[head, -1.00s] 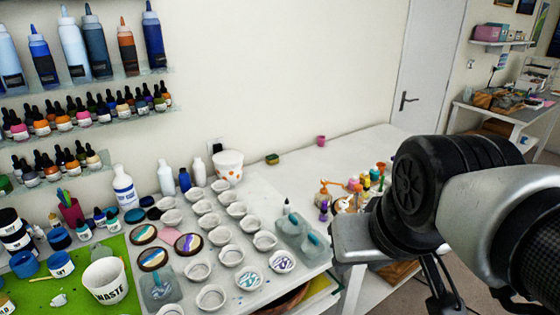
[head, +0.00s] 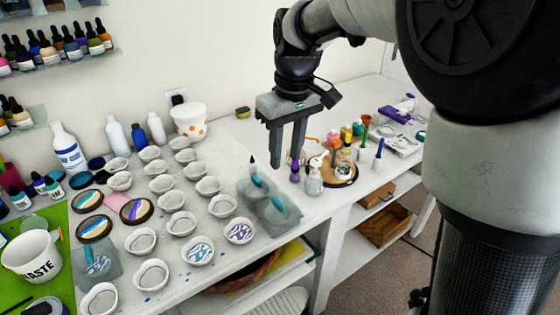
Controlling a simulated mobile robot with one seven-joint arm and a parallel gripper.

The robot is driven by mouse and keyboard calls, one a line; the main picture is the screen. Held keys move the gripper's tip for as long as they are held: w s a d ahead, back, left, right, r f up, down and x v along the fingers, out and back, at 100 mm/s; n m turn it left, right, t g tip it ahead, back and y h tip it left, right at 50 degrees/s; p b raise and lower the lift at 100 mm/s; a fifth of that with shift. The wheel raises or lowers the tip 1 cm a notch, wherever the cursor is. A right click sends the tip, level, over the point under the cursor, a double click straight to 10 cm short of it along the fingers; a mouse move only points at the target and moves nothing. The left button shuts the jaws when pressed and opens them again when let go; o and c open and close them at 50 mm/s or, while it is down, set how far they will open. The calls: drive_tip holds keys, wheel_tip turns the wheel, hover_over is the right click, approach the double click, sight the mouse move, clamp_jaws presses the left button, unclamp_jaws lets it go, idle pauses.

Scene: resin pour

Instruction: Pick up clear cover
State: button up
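Clear, greyish see-through covers with teal handles lie on the white table. A pair of them (head: 272,212) sits at the table's front edge, right of the white cups, with a dark-tipped pen-like item standing up by them. Another clear cover (head: 97,268) lies at the left beside the waste cup. My gripper (head: 285,168) points down with its two fingers apart and nothing between them. In the picture it is just above and behind the right-hand pair of covers. How high it is above the table I cannot tell.
Rows of white cups (head: 182,222) fill the table left of the covers. A round wooden board (head: 340,174) with small bottles is to the right. A white waste cup (head: 30,256) stands at the left.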

drive_tip(key=b, duration=0.1)
hover_over(277, 201)
drive_tip(key=s+d, duration=0.1)
wheel_tip(277, 201, down, 10)
drive_tip(key=shift+s+f, duration=0.15)
drive_tip(key=shift+f, duration=0.1)
drive_tip(key=shift+w+a+f, duration=0.15)
drive_tip(key=shift+w+f, duration=0.05)
drive_tip(key=shift+f, duration=0.65)
drive_tip(key=shift+w+a+f, duration=0.1)
drive_tip(key=shift+w+f, duration=0.1)
drive_tip(key=shift+f, duration=0.7)
drive_tip(key=shift+w+a+f, duration=0.15)
drive_tip(key=shift+w+f, duration=0.05)
drive_tip(key=shift+f, duration=0.65)
drive_tip(key=shift+c, duration=0.5)
clamp_jaws()
